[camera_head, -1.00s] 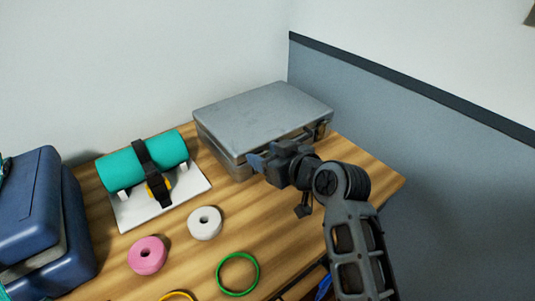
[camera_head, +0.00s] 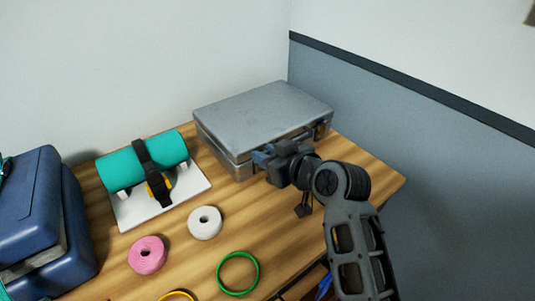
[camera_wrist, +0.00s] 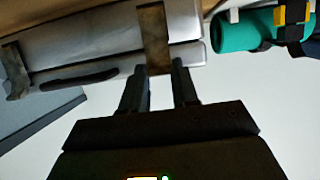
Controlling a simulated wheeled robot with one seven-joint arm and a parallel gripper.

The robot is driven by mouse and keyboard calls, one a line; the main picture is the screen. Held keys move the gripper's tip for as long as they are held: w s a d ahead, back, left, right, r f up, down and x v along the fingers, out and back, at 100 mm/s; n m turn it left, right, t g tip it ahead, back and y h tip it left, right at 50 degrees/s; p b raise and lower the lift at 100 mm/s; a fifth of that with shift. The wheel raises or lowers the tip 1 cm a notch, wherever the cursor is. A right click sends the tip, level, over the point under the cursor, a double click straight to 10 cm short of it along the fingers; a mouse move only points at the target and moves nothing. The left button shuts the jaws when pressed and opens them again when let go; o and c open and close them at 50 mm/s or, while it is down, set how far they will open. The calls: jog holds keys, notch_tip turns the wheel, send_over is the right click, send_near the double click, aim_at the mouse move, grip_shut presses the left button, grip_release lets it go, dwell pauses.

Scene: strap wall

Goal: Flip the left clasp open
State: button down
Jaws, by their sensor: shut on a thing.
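The grey metal case (camera_head: 262,108) lies flat on the table with its lid down. Its left clasp is hidden behind my gripper (camera_head: 262,157) in the head view. In the wrist view, the brass-brown left clasp (camera_wrist: 154,35) crosses the case's seam, and its end sits between the fingertips of my gripper (camera_wrist: 160,70), which is shut on it. I cannot tell how far the clasp is turned. The right clasp (camera_head: 321,130) is at the case's front right, and also shows at the wrist view's left edge (camera_wrist: 15,70).
The case's dark handle (camera_wrist: 80,80) lies between the clasps. A teal roll (camera_head: 118,172) strapped on a white stand is left of the case. White (camera_head: 205,223) and pink (camera_head: 147,255) rolls and a green ring (camera_head: 238,273) lie in front. A blue box (camera_head: 30,215) stands far left.

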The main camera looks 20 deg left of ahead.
jog(key=shift+d+f+b, duration=0.15)
jog(key=shift+f+b, duration=0.25)
jog(key=shift+b, duration=0.45)
jog(key=y+b, duration=0.1)
jog(key=b, duration=0.2)
jog(key=shift+s+d+f+t, duration=0.3)
jog(key=shift+d+t, duration=0.05)
jog(key=shift+t, duration=0.05)
jog(key=shift+s+d+f+b, duration=0.3)
jog(key=shift+s+d+b, duration=0.15)
jog(key=shift+b, duration=0.4)
jog(key=shift+s+d+f, duration=0.15)
jog(key=shift+d+f, duration=0.05)
jog(key=c, duration=1.2)
grip_release()
jog(key=shift+f, duration=0.1)
jog(key=o, duration=0.4)
jog(key=shift+r, duration=0.2)
jog(key=shift+c, duration=0.2)
jog(key=shift+r, duration=0.1)
